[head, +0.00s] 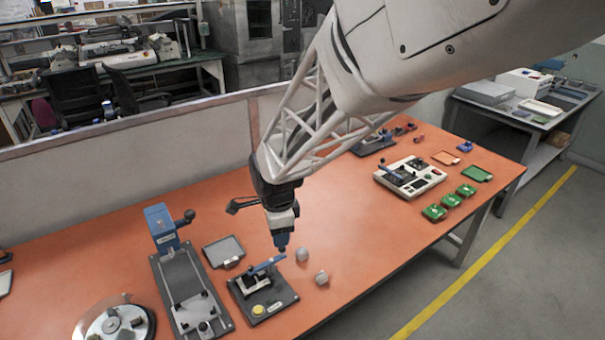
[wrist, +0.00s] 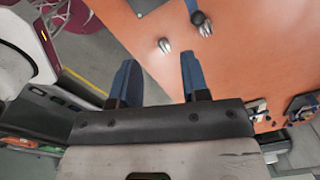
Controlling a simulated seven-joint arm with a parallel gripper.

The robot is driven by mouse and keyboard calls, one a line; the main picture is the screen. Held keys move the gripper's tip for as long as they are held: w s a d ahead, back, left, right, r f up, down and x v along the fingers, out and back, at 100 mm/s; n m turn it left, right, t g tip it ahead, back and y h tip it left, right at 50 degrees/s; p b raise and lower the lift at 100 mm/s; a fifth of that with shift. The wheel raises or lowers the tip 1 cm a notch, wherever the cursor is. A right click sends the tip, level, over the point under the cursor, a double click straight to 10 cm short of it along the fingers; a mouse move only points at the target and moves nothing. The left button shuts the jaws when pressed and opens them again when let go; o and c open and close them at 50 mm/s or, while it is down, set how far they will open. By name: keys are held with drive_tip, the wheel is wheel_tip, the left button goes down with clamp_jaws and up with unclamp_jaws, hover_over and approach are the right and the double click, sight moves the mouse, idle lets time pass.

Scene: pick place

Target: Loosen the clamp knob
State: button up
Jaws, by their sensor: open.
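My gripper (head: 282,244) is pointing down in the head view, just above or behind the blue bar (head: 266,264) of a small dark fixture (head: 285,293). I cannot tell whether it touches the bar. The fixture has a round yellow knob or button (head: 259,310) at its front; I cannot tell which part is the clamp knob. In the wrist view my gripper (wrist: 158,62) shows two blue fingers apart with nothing between them. Two small grey metallic pieces (head: 302,254) (head: 321,277) lie right of the fixture; they seem to show in the wrist view (wrist: 164,46) (wrist: 205,30).
A blue-headed press (head: 161,222) with a black ball knob stands left of the fixture, near a grey tray (head: 223,250). A round device (head: 115,322) is at front left. The orange table (head: 370,235) between is clear.

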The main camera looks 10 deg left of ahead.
drive_tip(key=m, duration=0.2)
hover_over(251, 267)
wheel_tip(251, 267, down, 6)
drive_tip(key=shift+r, duration=0.2)
drive_tip(key=shift+f, duration=0.1)
drive_tip(key=shift+f, duration=3.8)
clamp_jaws()
